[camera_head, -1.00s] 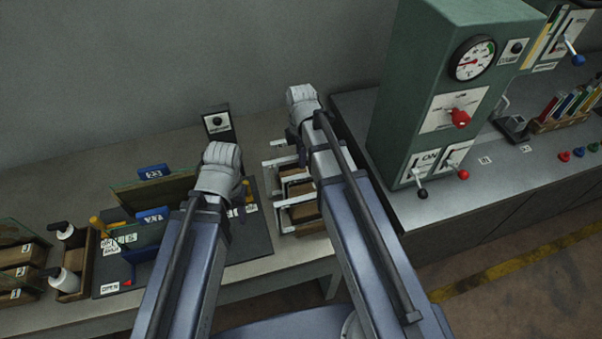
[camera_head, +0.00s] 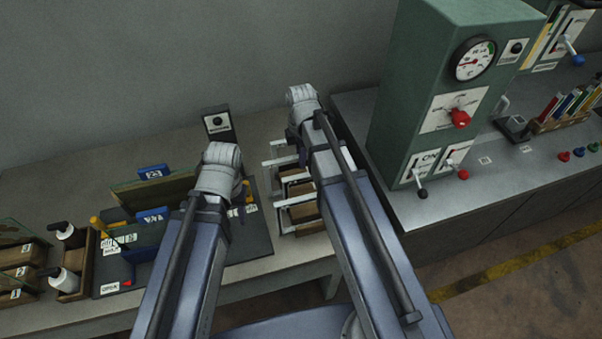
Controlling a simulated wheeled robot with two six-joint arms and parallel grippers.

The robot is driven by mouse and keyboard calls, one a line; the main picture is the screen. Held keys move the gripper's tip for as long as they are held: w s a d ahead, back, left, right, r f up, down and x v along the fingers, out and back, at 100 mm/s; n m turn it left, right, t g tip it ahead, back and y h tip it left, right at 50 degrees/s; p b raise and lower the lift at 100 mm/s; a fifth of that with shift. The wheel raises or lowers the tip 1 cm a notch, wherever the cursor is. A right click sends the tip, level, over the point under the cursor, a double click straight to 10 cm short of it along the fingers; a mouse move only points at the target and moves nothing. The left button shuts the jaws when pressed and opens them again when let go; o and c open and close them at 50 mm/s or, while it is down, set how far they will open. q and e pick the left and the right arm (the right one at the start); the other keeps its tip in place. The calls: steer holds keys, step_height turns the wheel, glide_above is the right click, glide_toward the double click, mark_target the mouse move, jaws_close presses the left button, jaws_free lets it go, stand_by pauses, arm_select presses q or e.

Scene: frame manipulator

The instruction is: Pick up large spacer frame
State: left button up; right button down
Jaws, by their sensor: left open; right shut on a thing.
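White-edged spacer frames (camera_head: 297,198) stand in a brown rack on the bench, left of and partly under my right arm. I cannot tell their sizes apart. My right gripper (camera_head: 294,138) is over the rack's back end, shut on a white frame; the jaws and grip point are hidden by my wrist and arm. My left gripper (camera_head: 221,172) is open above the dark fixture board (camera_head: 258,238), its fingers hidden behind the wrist. It is apart from the rack.
The fixture board carries blue blocks (camera_head: 152,216) and a green plate. A wooden tray with white bottles (camera_head: 66,281) stands left of it. A small black box (camera_head: 218,124) is behind. A green gauge machine (camera_head: 440,70) stands close to the right of my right arm.

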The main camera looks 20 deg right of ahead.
steer(key=shift+r, duration=0.2)
step_height(320, 180, up, 10)
steer(key=p, duration=1)
steer(key=shift+f, duration=0.15)
step_height(320, 180, up, 11)
steer(key=p, duration=1)
steer(key=shift+f+p, duration=0.2)
steer(key=shift+p, duration=0.15)
